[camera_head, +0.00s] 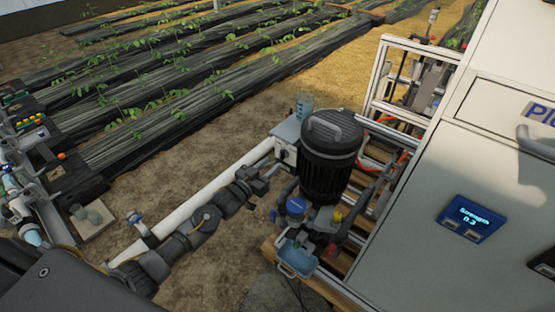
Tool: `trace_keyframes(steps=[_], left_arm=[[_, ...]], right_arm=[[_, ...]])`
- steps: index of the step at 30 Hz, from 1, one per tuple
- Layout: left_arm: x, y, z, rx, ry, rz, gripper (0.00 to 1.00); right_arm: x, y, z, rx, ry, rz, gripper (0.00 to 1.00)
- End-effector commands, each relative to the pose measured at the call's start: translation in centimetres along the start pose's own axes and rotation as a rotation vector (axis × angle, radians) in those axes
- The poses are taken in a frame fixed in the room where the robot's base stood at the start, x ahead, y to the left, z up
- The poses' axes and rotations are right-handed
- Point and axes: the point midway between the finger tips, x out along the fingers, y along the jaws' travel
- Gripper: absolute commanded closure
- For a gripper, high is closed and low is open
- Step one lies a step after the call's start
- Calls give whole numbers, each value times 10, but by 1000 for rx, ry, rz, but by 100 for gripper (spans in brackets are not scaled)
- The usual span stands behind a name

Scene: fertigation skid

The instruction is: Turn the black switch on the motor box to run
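The motor box (287,132) is a pale grey box on the left side of a black ribbed motor (331,150). A small dark switch (280,153) shows on its front-left face; its setting is too small to read. My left arm reaches in from the lower left, and its dark gripper (268,173) is just below and left of the switch. I cannot tell whether it touches the box or whether its fingers are apart. My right gripper is not in view.
A white pipe (215,188) runs behind my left arm. A clear cup (305,106) stands on the box. A blue-capped fitting (296,206) and a blue tray (297,259) are below the motor. A large white cabinet (405,215) fills the right. Bare soil lies left of the box.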

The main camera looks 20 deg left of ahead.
Motion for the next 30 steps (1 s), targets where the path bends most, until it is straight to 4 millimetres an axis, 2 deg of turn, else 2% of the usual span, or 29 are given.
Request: trace_keyframes(steps=[3, 9, 20, 28, 30], left_arm=[[22, 0, 0, -1, 1, -1, 67], [43, 0, 1, -1, -1, -1, 67], [48, 0, 1, 0, -1, -1, 67], [48, 0, 1, 0, -1, -1, 100], [48, 0, 1, 0, -1, -1, 100]], right_arm=[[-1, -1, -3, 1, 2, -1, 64], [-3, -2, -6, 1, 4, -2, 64], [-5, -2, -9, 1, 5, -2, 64], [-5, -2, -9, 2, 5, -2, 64], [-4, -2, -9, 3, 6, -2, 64]])
